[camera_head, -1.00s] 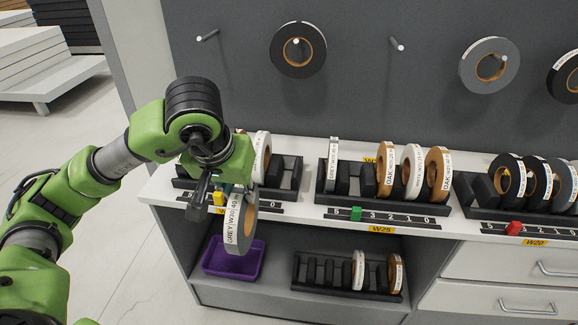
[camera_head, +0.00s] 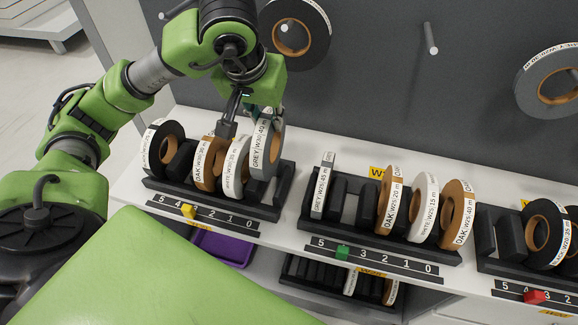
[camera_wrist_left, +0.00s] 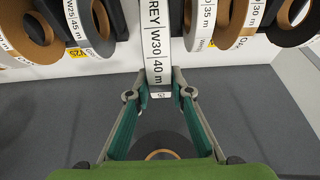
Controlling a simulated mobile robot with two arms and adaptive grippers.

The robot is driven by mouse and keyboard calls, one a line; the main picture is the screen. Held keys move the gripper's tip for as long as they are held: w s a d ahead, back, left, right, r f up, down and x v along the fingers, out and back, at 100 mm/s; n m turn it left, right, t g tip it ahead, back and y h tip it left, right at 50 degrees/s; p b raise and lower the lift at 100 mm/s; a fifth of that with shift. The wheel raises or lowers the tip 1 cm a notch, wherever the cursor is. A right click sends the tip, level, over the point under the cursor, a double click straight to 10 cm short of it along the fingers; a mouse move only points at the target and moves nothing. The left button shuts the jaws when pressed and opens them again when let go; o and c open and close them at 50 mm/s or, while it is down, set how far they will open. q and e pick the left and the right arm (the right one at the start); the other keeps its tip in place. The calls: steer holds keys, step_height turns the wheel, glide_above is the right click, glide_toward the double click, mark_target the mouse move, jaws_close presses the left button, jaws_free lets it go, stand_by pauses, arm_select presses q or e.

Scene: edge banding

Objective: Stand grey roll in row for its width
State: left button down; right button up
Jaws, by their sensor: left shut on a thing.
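The grey roll (camera_head: 265,150), labelled GREY W30 40 m, is upright in my left gripper (camera_head: 262,112). It is at the right part of the left rack (camera_head: 283,195), right of a white roll (camera_head: 234,165); I cannot tell whether it touches the slot floor. In the left wrist view the roll's labelled edge (camera_wrist_left: 158,40) lies between the green-padded fingers, with the gripper (camera_wrist_left: 160,90) shut on it. The left rack also holds a black roll (camera_head: 160,148) and an oak roll (camera_head: 208,163). My right gripper is not in view.
The middle rack (camera_head: 345,225) holds a grey W25 roll (camera_head: 322,185), two oak rolls and a white one. Black rolls (camera_head: 545,235) stand in the right rack. Rolls hang on the wall behind. A purple bin (camera_head: 222,247) sits below the shelf.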

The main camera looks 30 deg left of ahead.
mark_target(269, 151)
arm_select(q)
steer(key=shift+w, duration=0.2)
steer(key=shift+s+f, duration=0.2)
steer(key=shift+f, duration=0.1)
steer(key=f, duration=0.2)
steer(key=f+p, duration=0.1)
steer(key=f, duration=0.1)
steer(key=shift+s, duration=0.35)
steer(key=shift+w+f, duration=0.2)
steer(key=shift+f, duration=0.4)
step_height(269, 151, down, 3)
steer(key=shift+s+f+p, duration=0.15)
steer(key=shift+f+p, duration=0.05)
steer(key=shift+p, duration=0.25)
steer(key=shift+f, duration=0.1)
